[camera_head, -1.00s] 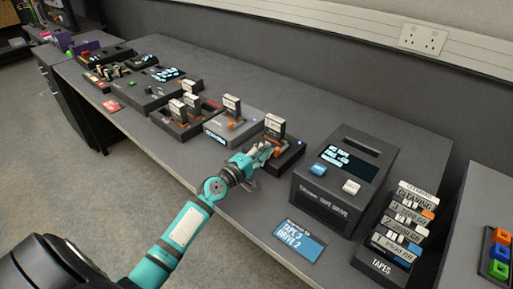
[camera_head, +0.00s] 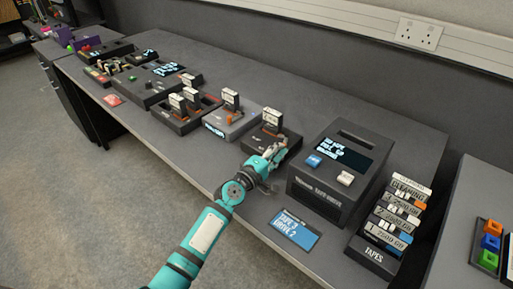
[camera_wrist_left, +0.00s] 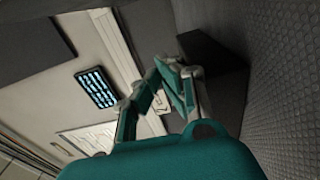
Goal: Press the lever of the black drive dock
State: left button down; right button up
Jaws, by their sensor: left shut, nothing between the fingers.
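The black drive dock (camera_head: 252,144) stands near the front edge of the table, with one drive (camera_head: 270,122) upright in it. My left gripper (camera_head: 279,153) is shut and empty. It is at the dock's front right, low over it; I cannot tell whether it touches. The dock's lever is hidden or too small to make out behind the fingers. In the left wrist view, the closed fingers (camera_wrist_left: 166,88) show close up, next to a dark block that I cannot identify for sure. My right gripper is not in view.
A tape drive box (camera_head: 316,202) stands close on the right of the gripper. A grey dock (camera_head: 220,129) stands left of the black dock. A tape rack (camera_head: 373,255) and a blue label card (camera_head: 295,229) are at the front right. The table behind the docks is clear.

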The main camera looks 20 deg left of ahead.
pick_arm(q)
jog(key=shift+d, duration=1)
jog(key=shift+w+d, duration=0.2)
jog(key=shift+d, duration=0.7)
dwell(1.1)
dwell(0.5)
jog(key=v, duration=1.2)
